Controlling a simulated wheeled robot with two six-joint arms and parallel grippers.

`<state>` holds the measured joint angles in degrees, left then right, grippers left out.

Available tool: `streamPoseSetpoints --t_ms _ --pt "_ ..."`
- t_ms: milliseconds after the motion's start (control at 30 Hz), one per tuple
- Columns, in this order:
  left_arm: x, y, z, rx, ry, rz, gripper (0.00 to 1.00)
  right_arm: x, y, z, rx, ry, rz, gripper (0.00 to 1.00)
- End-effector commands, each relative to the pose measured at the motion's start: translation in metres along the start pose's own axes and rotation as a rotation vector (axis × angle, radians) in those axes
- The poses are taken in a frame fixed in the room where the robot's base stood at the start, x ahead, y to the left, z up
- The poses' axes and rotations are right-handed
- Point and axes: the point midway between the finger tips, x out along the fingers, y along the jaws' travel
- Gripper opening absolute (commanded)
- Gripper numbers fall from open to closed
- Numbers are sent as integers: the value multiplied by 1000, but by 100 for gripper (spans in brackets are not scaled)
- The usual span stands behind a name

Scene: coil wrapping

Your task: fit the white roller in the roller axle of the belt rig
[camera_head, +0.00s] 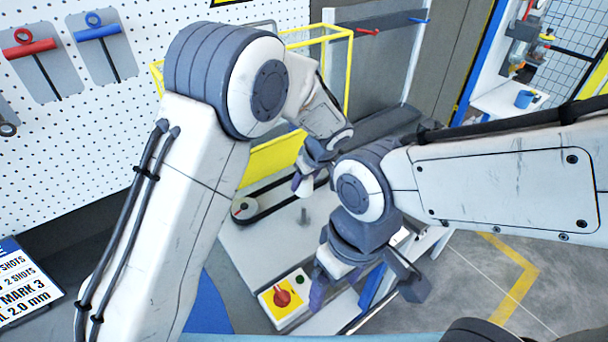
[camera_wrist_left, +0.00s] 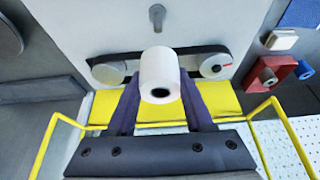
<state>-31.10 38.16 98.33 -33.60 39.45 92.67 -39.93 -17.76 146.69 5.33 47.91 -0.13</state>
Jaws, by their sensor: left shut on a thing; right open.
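My left gripper (camera_head: 305,180) is shut on the white roller (camera_wrist_left: 160,68) and holds it over the belt rig (camera_head: 265,250). In the left wrist view the roller sits between the two purple fingers, its hollow end showing. In the head view the roller (camera_head: 304,188) is small and partly covered by the gripper. A grey upright peg, which looks like the roller axle (camera_head: 304,216), stands bare on the rig plate. It also shows in the left wrist view (camera_wrist_left: 157,16), apart from the roller. My right gripper (camera_head: 333,283) is open and empty near the rig's front.
A black belt runs around two pulleys; one pulley (camera_head: 244,209) shows at left. A red knob on a yellow switch box (camera_head: 283,298) sits at the front of the rig. A yellow guard frame (camera_head: 349,75) stands behind. A pegboard (camera_head: 140,60) with hanging tools is at left.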

Motion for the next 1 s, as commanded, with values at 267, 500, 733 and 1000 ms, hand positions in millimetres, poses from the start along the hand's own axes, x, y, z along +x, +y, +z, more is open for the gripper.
streamPoseSetpoints --t_ms 267,500,733,1000 --pt "1 0 0 0 1 2 0 5 0 0 1 0 0 82" --pt "12 0 5 1 1 1 0 23 2 1 3 0 0 82" --pt "32 0 14 1 1 1 0 46 3 2 5 0 0 82" --pt "51 0 21 1 1 2 0 68 5 4 4 0 0 82"
